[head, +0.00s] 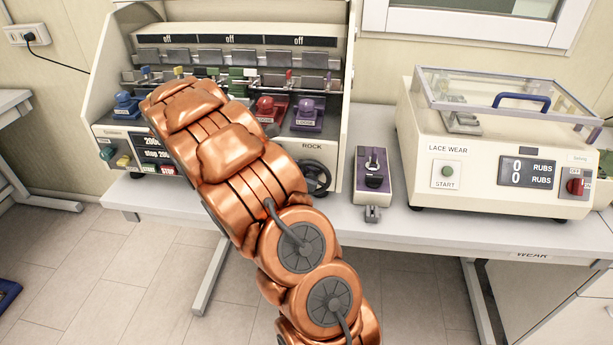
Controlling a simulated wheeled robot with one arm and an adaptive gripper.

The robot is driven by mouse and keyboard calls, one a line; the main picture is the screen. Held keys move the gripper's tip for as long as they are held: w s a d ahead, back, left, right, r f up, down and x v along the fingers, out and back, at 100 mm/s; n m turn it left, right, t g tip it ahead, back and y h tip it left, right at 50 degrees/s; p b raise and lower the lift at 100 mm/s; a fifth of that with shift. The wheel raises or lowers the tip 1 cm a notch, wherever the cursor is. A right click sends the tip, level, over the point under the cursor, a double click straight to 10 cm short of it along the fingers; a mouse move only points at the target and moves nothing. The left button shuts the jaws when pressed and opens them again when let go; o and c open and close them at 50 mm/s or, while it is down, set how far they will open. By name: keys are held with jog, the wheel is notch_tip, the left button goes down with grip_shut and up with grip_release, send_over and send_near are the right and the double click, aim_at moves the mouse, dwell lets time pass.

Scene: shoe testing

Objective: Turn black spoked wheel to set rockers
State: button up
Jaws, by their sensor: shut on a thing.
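The black spoked wheel (315,178) is on the lower right front of the large cream machine (345,125), beside the word ROCK. Its left part is covered by my copper arm, and its right rim shows. Coloured parts stand in a row inside the machine: a blue one (127,107) at left, a red one (271,108) and a purple one (308,114) at right. I cannot tell which parts are the rockers. My gripper is hidden behind my arm, so its hold on anything does not show.
My arm crosses in front of the machine and hides its lower middle. Further right is the LACE WEAR machine (490,150) with a clear lid. The bench front edge (420,222) runs below them.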

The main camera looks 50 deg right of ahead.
jog(key=o, duration=1)
jog(key=shift+s+a, duration=0.25)
jog(key=shift+r, duration=0.1)
jog(key=shift+w+r, duration=0.1)
jog(key=shift+r, duration=0.25)
notch_tip(320, 180, up, 9)
